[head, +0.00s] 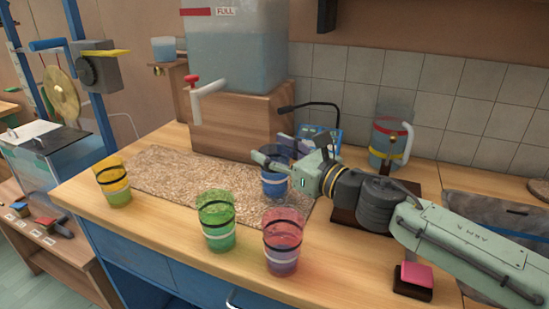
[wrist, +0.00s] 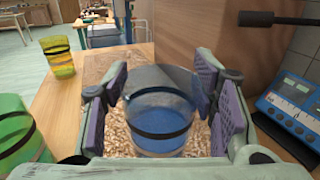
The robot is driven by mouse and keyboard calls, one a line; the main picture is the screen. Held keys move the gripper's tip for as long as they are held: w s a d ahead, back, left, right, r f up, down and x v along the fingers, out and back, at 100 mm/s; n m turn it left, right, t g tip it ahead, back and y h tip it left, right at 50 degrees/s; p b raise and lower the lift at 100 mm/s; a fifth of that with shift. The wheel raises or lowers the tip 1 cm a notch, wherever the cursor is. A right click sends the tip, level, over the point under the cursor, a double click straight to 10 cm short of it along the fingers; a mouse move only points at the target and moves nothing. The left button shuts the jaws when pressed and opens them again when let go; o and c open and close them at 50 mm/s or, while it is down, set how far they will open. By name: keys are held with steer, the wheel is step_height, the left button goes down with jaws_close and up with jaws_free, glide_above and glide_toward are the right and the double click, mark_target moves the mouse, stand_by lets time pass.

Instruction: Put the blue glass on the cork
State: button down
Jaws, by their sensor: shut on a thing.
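The blue glass (head: 274,186) is a clear tumbler with dark bands and blue liquid in it. It is upright at the right end of the speckled cork mat (head: 165,180). My gripper (head: 284,158) is shut on the blue glass from the right side. In the wrist view the glass (wrist: 160,132) is between the two purple-padded fingers (wrist: 162,95), with cork (wrist: 118,135) around and beneath it. I cannot tell whether its base touches the cork or is slightly above it.
A yellow glass (head: 114,185), a green glass (head: 216,222) and a red-purple glass (head: 282,240) stand along the counter's front. A wooden box (head: 240,125) with a water tank (head: 235,45) is behind the cork. A blue meter (wrist: 292,110) is close on the right.

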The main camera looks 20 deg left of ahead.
steer(key=shift+f, duration=0.85)
steer(key=shift+f, duration=0.2)
steer(key=c, duration=0.6)
jaws_free()
steer(key=shift+c, duration=0.2)
steer(key=shift+r, duration=0.25)
steer(key=b+v, duration=0.3)
steer(key=v, duration=0.9)
